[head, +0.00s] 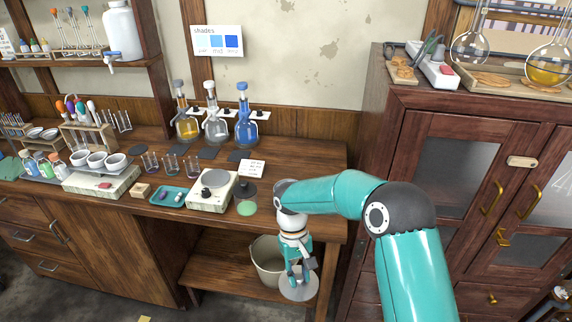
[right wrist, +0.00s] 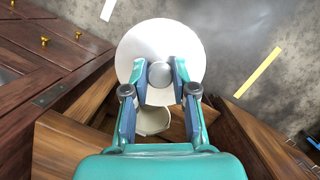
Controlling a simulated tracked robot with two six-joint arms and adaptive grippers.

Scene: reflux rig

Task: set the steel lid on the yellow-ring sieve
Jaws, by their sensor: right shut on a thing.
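The steel lid (head: 299,291) is a pale round disc with a knob, held low in front of the bench at the lower middle of the head view. It shows larger in the right wrist view (right wrist: 160,36). My right gripper (head: 298,278) is shut on its knob (right wrist: 160,75), with a finger on each side. The lid hangs over the floor, clear of the bench top. I cannot make out the yellow-ring sieve in either view. My left gripper is not in view.
A pale bucket (head: 267,262) stands on the low shelf behind the lid. The bench (head: 300,170) holds a hotplate (head: 212,190), flasks and small glassware. A dark wooden cabinet (head: 430,140) stands right of my arm. Yellow tape (right wrist: 258,72) marks the floor, which looks open there.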

